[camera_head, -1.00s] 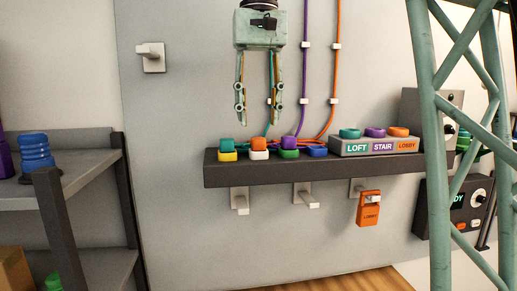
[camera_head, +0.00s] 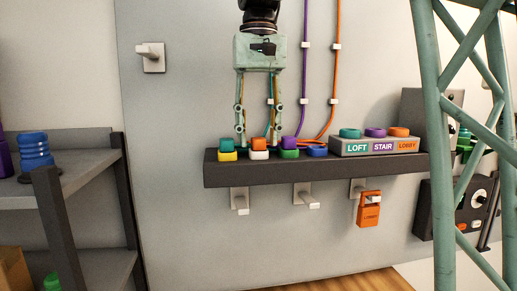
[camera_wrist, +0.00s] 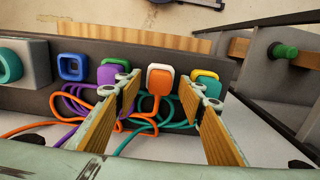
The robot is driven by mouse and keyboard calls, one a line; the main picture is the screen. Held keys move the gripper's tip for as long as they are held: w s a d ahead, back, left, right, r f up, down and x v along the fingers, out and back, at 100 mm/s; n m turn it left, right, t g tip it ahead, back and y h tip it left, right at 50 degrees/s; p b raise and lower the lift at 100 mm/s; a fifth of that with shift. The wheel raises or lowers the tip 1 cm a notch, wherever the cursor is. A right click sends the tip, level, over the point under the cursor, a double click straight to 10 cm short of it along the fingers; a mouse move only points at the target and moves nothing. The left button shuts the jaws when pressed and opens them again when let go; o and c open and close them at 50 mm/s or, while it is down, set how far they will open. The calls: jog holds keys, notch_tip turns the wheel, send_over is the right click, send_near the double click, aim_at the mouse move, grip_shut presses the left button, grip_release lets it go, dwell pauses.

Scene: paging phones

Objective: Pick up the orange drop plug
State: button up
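The orange drop plug (camera_head: 259,143) sits on a white base (camera_head: 258,155) on the dark shelf (camera_head: 330,169), and in the wrist view it shows as an orange block (camera_wrist: 160,81) with the white base around it. My gripper (camera_head: 257,138) points down, open, with its fingertips just above and either side of the orange plug. In the wrist view my gripper (camera_wrist: 162,98) has its wooden-faced fingers apart, with the plug between them and nothing visibly held. Whether the fingers touch it cannot be told.
A teal plug (camera_head: 227,144) on a yellow base and a purple plug (camera_head: 289,143) on a green base stand close on either side. A blue base (camera_head: 317,151) is empty. Coloured cords cross behind the plugs. A labelled block (camera_head: 375,147) stands to the right.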

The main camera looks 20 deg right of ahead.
aim_at(259, 138)
jog(key=shift+c, duration=0.3)
jog(key=c, duration=0.9)
jog(key=shift+r, duration=0.1)
jog(key=shift+r, duration=1.7)
jog(key=shift+s+r+b, duration=0.1)
jog(key=shift+s+r, duration=0.15)
jog(key=shift+s, duration=2.4)
jog(key=shift+s+r+b, duration=0.1)
jog(key=shift+s+r, duration=0.1)
jog(key=shift+s, duration=2.5)
jog(key=shift+s+r+b, duration=0.1)
jog(key=shift+s+r, duration=0.15)
jog(key=shift+s, duration=2.4)
jog(key=shift+r, duration=0.1)
jog(key=shift+r+p, duration=3.2)
jog(key=shift+r, duration=0.15)
jog(key=shift+d, duration=0.1)
